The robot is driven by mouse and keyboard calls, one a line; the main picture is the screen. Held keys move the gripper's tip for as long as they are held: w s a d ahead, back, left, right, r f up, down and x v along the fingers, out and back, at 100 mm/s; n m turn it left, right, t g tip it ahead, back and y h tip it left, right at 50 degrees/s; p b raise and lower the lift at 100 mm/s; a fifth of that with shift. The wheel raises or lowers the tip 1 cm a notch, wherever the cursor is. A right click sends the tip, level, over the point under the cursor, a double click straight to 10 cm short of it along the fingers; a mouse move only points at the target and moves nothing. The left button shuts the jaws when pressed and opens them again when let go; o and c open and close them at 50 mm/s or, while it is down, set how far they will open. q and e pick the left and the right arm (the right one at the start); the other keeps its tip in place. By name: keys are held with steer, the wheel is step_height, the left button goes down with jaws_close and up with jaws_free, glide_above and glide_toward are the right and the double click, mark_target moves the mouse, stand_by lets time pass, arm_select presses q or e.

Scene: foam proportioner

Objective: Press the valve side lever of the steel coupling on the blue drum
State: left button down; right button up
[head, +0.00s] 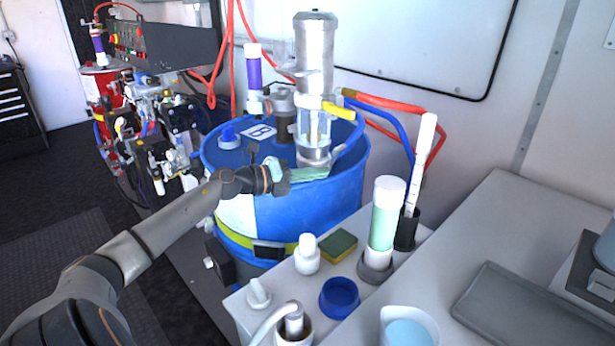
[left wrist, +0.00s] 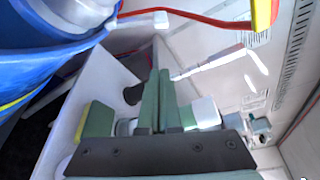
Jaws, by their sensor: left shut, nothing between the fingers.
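The blue drum (head: 320,205) stands at the centre, with a yellow band round its side. A tall steel cylinder with a clear lower section (head: 314,60) stands upright on its top. A shorter grey metal coupling (head: 283,118) is on the drum top, left of it. I cannot make out its side lever clearly. My left gripper (head: 322,173), with green fingers, is over the near part of the drum top, beside the cylinder's foot. It is shut and empty; contact cannot be told. In the left wrist view, the shut fingers (left wrist: 158,85) point away from the drum (left wrist: 35,50).
A purple-labelled tube (head: 254,72) rises behind the coupling. Red and blue hoses (head: 375,103) run right of the cylinder. A bench in front holds a green-filled tube (head: 385,215), a sponge (head: 338,246) and a blue cap (head: 339,297). Machinery (head: 165,125) stands at left.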

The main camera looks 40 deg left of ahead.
arm_select(q)
steer(key=shift+v, duration=1.2)
